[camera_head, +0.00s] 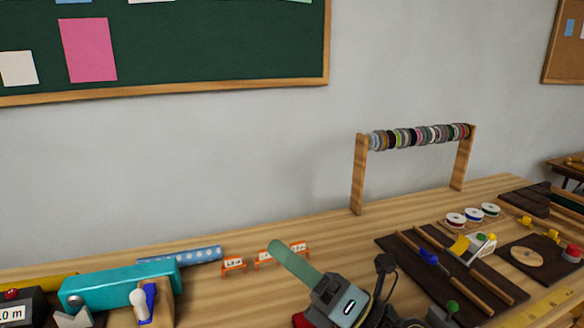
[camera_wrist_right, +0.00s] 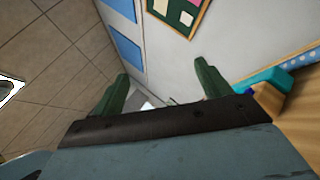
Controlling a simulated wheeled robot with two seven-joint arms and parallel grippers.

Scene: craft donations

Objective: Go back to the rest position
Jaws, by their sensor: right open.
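My right gripper (camera_head: 287,258) shows at the bottom middle of the head view, above the near side of the wooden workbench (camera_head: 205,255). One green finger points up and to the left there; the other is not clearly seen. In the right wrist view my right gripper (camera_wrist_right: 162,82) has its two green fingers wide apart with nothing between them. Beyond the fingers are the wall and tiled surfaces. My left gripper is in neither view.
A teal box-shaped device (camera_head: 130,285) stands at the left. Small orange-framed labels (camera_head: 233,264) stand behind the gripper. At the right are a wooden rack of spools (camera_head: 359,175), a dark mat (camera_head: 400,252) with rods and small white spools (camera_head: 455,219).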

